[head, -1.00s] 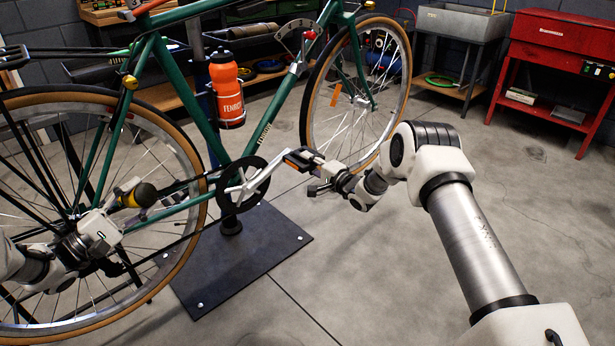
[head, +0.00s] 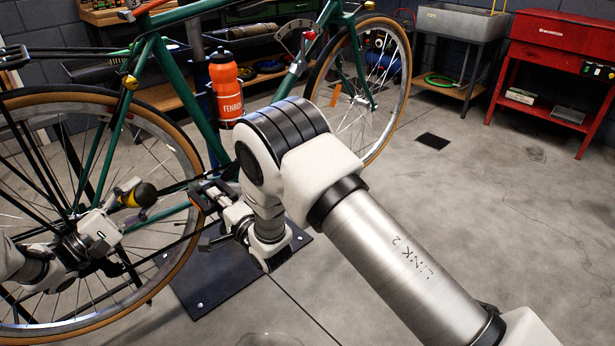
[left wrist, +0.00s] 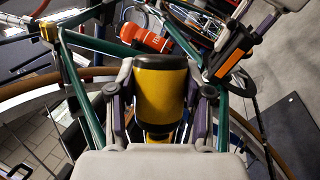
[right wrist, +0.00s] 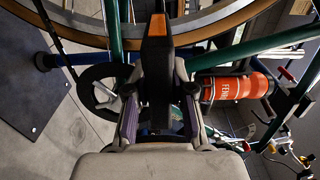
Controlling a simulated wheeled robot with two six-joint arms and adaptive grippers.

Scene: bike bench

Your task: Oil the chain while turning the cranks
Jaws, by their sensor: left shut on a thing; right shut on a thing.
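The green bike stands side-on in the head view. Its chain (head: 158,243) runs along the rear wheel's lower right side. My left gripper (head: 120,203) is shut on a yellow oil bottle with a dark end (head: 145,195), beside the rear wheel near the chain. The bottle (left wrist: 160,92) fills the space between its fingers in the left wrist view. My right gripper (head: 217,193) is shut on the pedal (right wrist: 157,45), whose orange reflector also shows in the left wrist view (left wrist: 230,55). The chainring (right wrist: 92,90) shows in the right wrist view; my right arm hides it in the head view.
An orange water bottle (head: 225,88) sits on the frame. The stand's dark base plate (head: 205,285) lies under the bike. A red tool cabinet (head: 560,40) and a grey sink (head: 460,25) stand at the back right. The floor at right is clear.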

